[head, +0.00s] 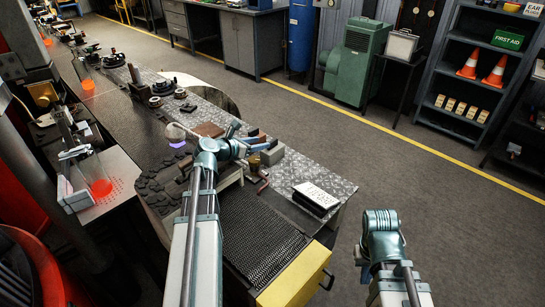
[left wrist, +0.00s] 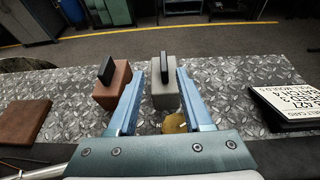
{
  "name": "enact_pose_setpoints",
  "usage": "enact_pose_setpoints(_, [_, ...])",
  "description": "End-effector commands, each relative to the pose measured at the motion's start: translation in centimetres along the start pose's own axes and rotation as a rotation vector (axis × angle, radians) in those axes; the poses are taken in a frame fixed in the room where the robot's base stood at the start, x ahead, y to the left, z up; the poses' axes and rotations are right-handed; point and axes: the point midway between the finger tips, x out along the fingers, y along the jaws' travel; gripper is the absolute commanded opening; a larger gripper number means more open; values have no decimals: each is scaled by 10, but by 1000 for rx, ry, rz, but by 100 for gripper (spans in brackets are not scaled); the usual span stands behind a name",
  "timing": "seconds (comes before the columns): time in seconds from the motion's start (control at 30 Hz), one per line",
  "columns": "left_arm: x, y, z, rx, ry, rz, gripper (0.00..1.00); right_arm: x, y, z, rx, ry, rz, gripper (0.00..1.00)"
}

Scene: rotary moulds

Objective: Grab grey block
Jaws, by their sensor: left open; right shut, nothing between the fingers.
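The grey block (left wrist: 164,98) with a black upright handle (left wrist: 164,66) stands on the metal-topped bench in the left wrist view. My left gripper (left wrist: 158,72) is open, with one finger on each side of the block as seen from the wrist. I cannot tell whether the fingers touch it. The left gripper also shows over the bench in the head view (head: 255,139). My right arm (head: 383,235) is at lower right in the head view, away from the bench; its fingers are hidden.
A reddish-brown block (left wrist: 112,90) with a black handle stands just left of the left finger. A brown slab (left wrist: 22,121) lies further left. A brass round piece (left wrist: 175,124) is close to the gripper base. A lettered plate (left wrist: 285,103) lies at right.

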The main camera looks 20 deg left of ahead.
Motion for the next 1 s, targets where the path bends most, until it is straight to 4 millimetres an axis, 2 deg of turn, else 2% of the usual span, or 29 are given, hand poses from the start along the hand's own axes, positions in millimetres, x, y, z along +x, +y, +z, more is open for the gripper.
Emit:
enact_pose_setpoints(0.37, [12,-1,-1,0,0,0,50,6,-1,0,0,0,0,0])
enact_pose_setpoints(0.7, [57,-4,-4,2,0,-1,50,25,-2,-2,0,0,0,0])
enact_pose_setpoints(0.97, [59,-6,-2,0,0,0,50,25,-2,-2,0,0,0,0])
enact_pose_setpoints(1.0, [59,-6,-2,0,0,0,45,25,-2,-2,0,0,0,0])
